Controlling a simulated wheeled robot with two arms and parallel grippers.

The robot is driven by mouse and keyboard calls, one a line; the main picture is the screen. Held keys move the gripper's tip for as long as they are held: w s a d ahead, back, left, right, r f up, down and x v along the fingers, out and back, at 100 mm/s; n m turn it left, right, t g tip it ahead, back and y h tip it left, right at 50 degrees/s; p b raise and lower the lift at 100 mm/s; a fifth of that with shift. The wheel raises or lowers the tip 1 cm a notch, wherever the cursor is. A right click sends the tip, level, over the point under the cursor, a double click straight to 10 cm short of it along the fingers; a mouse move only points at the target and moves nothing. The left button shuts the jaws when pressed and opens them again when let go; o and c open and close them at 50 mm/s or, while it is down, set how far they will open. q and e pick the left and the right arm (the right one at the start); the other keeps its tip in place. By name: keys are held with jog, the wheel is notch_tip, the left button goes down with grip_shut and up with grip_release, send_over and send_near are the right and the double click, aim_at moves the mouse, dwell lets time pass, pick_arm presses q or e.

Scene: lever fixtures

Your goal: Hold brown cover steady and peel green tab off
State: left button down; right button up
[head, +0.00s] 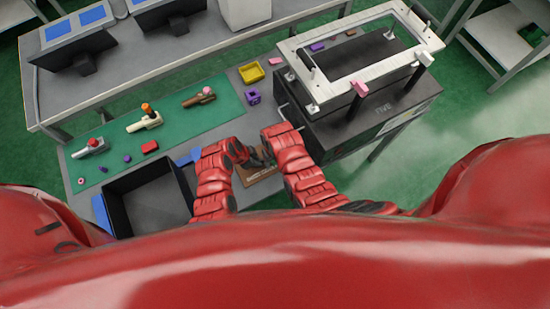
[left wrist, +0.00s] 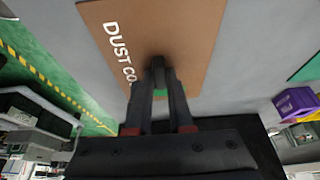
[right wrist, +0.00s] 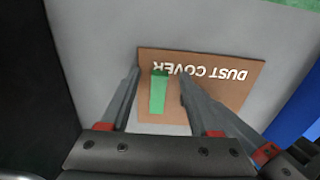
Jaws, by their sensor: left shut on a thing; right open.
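The brown cover (right wrist: 215,95), printed DUST COVER, lies flat on the grey surface; it also shows in the left wrist view (left wrist: 190,25) and partly in the head view (head: 262,176). A green tab (right wrist: 158,92) lies on it, partly over the lettering. My left gripper (left wrist: 158,68) is shut with its fingertips at the brown cover, and the fingers hide part of the tab there. My right gripper (right wrist: 158,78) is open over the cover, with the tab between its fingers. Whether the fingers touch the tab cannot be told.
A black open bin (head: 147,200) stands left of my arms. A black box fixture with a white frame (head: 300,85) stands to the right. A green mat (head: 175,125) with lever fixtures lies ahead. A purple block (head: 253,97) and a yellow tray (head: 251,73) sit beside it.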

grip_shut()
dwell(0.6)
